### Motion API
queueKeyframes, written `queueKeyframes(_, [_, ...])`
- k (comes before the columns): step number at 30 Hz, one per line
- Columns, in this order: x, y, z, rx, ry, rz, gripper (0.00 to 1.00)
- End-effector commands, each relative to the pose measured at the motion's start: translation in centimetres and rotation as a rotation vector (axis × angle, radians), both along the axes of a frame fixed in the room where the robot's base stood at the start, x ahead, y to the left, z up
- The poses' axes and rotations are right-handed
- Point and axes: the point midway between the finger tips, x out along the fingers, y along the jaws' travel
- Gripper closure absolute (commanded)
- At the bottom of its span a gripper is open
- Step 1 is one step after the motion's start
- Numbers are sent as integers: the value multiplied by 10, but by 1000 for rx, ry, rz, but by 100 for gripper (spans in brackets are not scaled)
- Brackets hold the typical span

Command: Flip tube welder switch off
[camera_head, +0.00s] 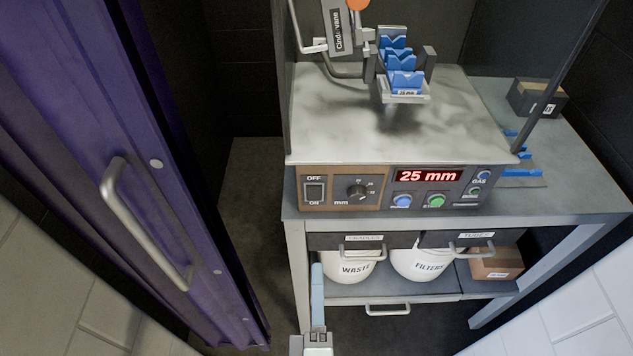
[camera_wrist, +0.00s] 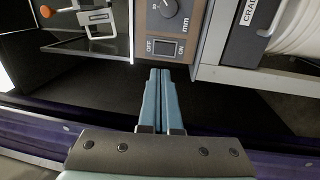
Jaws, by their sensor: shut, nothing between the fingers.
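The tube welder (camera_head: 400,110) stands on a grey bench, with a brown control panel on its front. Its dark rocker switch (camera_head: 314,192) is at the panel's left end, between the labels OFF above and ON below. I cannot tell which side is pressed. The display (camera_head: 427,176) is lit red and reads 25 mm. In the wrist view the switch (camera_wrist: 165,47) lies just beyond my gripper's fingertips (camera_wrist: 160,72). My gripper (camera_head: 317,268) has pale blue fingers held together and empty. In the head view it is below the switch, in front of the bench's left leg.
A purple door with a metal handle (camera_head: 145,222) stands on the left. A knob (camera_head: 358,192) sits right of the switch. Drawers with handles (camera_head: 363,252) and white buckets (camera_head: 348,268) are under the bench. A cardboard box (camera_head: 496,264) is at the lower right.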

Motion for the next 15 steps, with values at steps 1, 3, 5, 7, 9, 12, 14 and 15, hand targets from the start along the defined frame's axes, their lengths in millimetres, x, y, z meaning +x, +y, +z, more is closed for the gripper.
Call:
queueKeyframes(1, [-1,0,0,-3,2,0,100])
queueKeyframes(3, [-1,0,-1,-4,2,0,100])
queueKeyframes(5, [-1,0,-1,-3,1,0,100])
queueKeyframes(7, [-1,0,-1,-3,1,0,100])
queueKeyframes(9, [-1,0,-1,-2,1,0,100])
queueKeyframes(12, [2,0,0,-2,0,0,100])
queueKeyframes(14, [6,0,2,-1,-1,0,100])
queueKeyframes(15, [10,0,2,-1,-1,1,100])
